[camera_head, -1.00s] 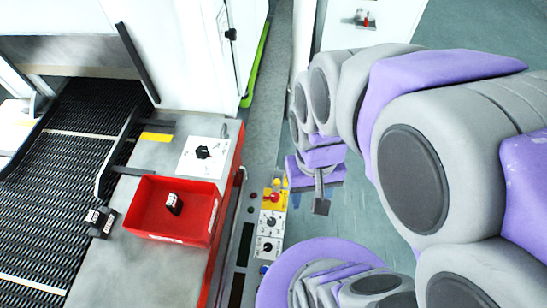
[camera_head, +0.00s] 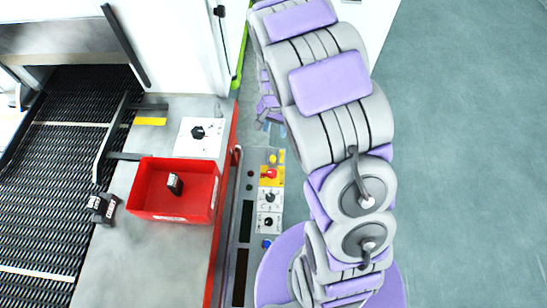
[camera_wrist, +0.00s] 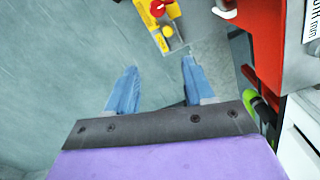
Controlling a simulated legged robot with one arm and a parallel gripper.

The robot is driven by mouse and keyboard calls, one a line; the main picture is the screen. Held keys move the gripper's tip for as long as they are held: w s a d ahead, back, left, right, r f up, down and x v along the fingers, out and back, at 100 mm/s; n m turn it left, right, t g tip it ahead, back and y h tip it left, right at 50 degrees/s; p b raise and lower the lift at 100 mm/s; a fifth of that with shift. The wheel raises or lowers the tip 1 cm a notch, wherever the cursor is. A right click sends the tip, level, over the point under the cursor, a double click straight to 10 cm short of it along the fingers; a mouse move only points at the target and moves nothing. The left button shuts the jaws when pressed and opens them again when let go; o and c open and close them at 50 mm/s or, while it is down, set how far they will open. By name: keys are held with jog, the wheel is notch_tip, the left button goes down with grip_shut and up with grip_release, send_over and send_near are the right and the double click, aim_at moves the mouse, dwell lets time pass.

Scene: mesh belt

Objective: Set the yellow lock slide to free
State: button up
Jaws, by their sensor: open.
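I cannot make out for certain which yellow part is the lock slide. A yellow round knob (camera_head: 273,159) and a red button (camera_head: 270,174) on a yellow plate sit at the far end of the narrow control panel (camera_head: 244,180). The wrist view shows the yellow knob (camera_wrist: 167,31) and red button (camera_wrist: 157,8) ahead of my fingers. A flat yellow strip (camera_head: 150,121) lies beside the belt. My gripper (camera_wrist: 157,67) is open and empty, with clear space between its bluish fingers. In the head view it is partly hidden behind my arm, beyond the panel's far end.
A red bin (camera_head: 150,210) holding a small black object (camera_head: 175,184) stands on the grey table. A white card with a black knob (camera_head: 198,133) lies behind it. The black mesh belt (camera_head: 60,170) runs at left. Open floor (camera_head: 460,150) lies at right.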

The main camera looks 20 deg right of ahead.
jog(key=m, duration=0.1)
send_over(273, 158)
notch_tip(273, 158, down, 5)
notch_tip(273, 158, down, 18)
jog(key=shift+w+a+r+b, duration=0.1)
jog(key=shift+r+b, duration=0.05)
jog(key=shift+b, duration=1.05)
grip_shut()
